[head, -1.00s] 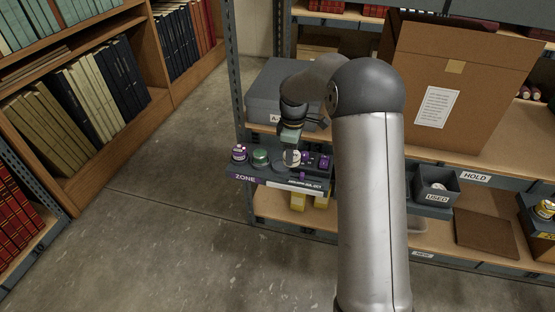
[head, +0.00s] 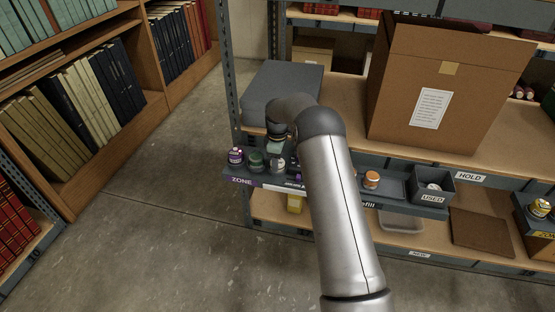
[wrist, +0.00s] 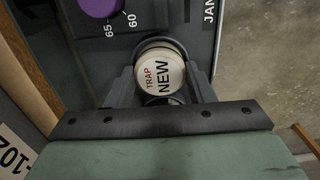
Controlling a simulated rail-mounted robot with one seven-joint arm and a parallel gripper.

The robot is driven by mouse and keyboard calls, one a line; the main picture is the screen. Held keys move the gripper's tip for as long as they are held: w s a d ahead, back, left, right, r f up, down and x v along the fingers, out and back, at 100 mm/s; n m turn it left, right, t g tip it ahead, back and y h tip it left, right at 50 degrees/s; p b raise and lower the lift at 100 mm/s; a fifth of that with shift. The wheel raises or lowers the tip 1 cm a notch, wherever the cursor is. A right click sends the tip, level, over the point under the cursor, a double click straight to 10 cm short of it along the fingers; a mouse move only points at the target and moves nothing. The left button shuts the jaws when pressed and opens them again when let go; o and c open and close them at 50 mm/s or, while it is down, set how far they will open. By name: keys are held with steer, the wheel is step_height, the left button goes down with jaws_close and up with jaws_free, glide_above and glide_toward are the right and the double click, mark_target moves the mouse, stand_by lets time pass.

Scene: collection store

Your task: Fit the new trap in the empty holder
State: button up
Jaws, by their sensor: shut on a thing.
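The new trap (wrist: 162,72) is a round, cream-white piece marked TRAP NEW. It sits between the two dark fingers of my gripper (wrist: 161,85) in the wrist view, which are shut on it. In the head view my gripper (head: 277,150) points down over the narrow grey panel (head: 265,183) marked ZONE, and the trap (head: 277,164) shows small beneath it. A dark round shape lies just below the trap in the wrist view. I cannot tell whether the trap is seated in a holder or just above the panel.
A purple knob (wrist: 98,6) with a number scale is beside the trap. To the right are an orange-topped piece (head: 371,179), the USED bin (head: 433,188) and a large carton (head: 448,90).

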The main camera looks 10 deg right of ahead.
steer(key=shift+f+b, duration=0.3)
steer(key=shift+f, duration=0.05)
steer(key=o, duration=1)
steer(key=shift+c, duration=0.2)
steer(key=shift+r, duration=0.1)
